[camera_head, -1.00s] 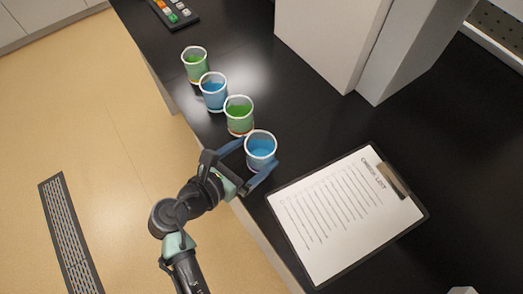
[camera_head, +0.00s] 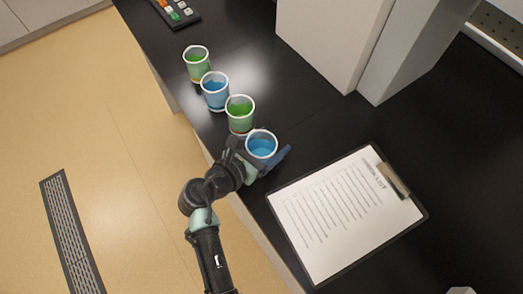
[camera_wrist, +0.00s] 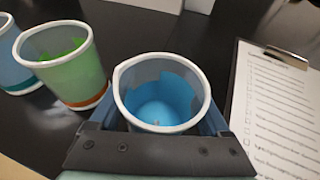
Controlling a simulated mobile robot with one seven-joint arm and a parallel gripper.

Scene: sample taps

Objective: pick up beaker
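The nearest beaker (camera_head: 261,150) holds blue liquid and stands upright on the black counter, at the near end of a row. It fills the middle of the wrist view (camera_wrist: 162,92). My gripper (camera_head: 260,147) is open around this beaker, low on the counter's front side. In the wrist view my blue fingers (camera_wrist: 165,118) show on both sides of the beaker, close to its wall; whether they touch it I cannot tell. In the head view one finger shows to its right; the other is mostly hidden.
A green beaker (camera_head: 240,114) stands close beside it, with a blue beaker (camera_head: 215,91) and another green beaker (camera_head: 197,65) further back. A clipboard (camera_head: 345,215) lies to the right. A white block (camera_head: 330,45) stands at the back. The black counter (camera_head: 450,165) is bare at right.

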